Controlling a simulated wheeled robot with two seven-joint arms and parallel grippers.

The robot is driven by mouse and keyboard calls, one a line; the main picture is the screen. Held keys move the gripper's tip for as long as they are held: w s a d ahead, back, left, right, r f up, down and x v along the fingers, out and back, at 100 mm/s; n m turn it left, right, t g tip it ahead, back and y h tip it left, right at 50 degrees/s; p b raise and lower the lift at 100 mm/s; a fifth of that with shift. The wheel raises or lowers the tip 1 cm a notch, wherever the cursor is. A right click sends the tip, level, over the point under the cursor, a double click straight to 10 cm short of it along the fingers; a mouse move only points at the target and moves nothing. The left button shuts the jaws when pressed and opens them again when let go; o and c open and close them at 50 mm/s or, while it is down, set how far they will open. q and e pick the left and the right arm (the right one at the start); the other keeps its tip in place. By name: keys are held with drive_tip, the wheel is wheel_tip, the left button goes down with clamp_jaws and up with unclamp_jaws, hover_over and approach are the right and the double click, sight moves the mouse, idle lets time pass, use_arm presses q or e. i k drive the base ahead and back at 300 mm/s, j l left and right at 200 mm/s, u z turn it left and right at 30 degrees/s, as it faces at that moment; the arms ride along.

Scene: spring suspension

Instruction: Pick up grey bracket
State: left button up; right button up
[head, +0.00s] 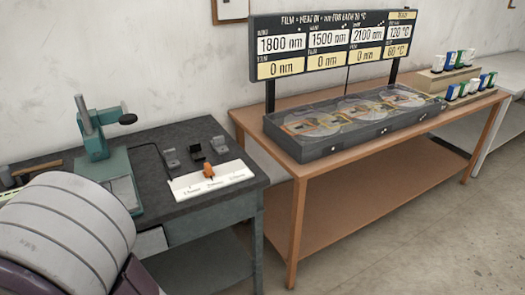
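Small bracket-like pieces stand in a row on the dark bench top (145,146) in the head view. One grey piece (170,158) is at the left of the row. A black piece (195,152) is in the middle, and another grey piece (219,145) is at the right. They are small in the picture, so I cannot tell which grey one is the bracket named in the task. All stand apart, just behind a white labelled card (232,177) with a small orange object (209,170) on it.
A green press (93,143) stands left of the pieces. A brown table (300,166) at the right holds a dark case with discs (330,138), a display board (333,42) and racks of coloured pieces (462,88). The floor in front is clear.

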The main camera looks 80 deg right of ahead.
sight(218, 143)
drive_tip(key=z, duration=2.4)
